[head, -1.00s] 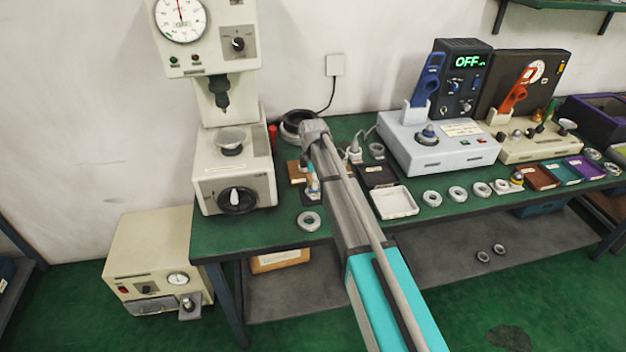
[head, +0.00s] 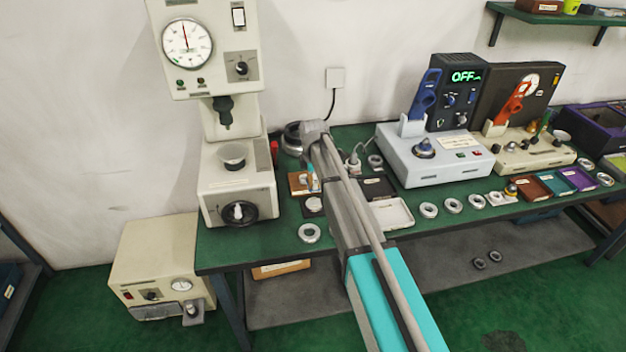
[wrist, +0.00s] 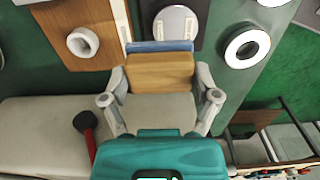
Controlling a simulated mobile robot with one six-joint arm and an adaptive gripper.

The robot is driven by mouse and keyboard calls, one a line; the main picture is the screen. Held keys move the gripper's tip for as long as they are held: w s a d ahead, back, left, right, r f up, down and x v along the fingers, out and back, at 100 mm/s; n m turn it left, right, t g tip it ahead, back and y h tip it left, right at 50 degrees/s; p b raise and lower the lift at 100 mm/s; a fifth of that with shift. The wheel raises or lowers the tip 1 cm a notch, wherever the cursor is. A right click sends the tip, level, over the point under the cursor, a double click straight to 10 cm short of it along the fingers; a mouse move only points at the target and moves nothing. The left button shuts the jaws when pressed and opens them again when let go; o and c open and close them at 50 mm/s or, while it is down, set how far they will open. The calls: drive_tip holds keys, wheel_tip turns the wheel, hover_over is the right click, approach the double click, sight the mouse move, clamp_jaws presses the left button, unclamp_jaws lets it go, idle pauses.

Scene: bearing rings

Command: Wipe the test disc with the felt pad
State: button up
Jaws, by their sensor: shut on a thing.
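My gripper (wrist: 160,85) is shut on the felt pad, a wooden block (wrist: 160,72) with a blue felt layer (wrist: 160,46) along its far edge. In the wrist view a pale round disc (wrist: 176,24), which looks like the test disc, lies on a dark plate (wrist: 202,8) just beyond the felt. I cannot tell whether the felt touches the plate. In the head view the dark plate with the disc (head: 313,204) shows left of my arm. There my gripper is mostly hidden behind my arm.
A wooden board (wrist: 100,50) with a ring-shaped fitting (wrist: 82,42) lies left of the plate. A loose bearing ring (wrist: 247,46) lies to the right. The press-like tester (head: 236,180) stands left on the green bench; a white tray (head: 392,213) and a grey-blue device (head: 432,160) stand right.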

drive_tip(key=shift+r+p, duration=1.5)
drive_tip(key=shift+p, duration=0.05)
drive_tip(key=shift+s, duration=0.15)
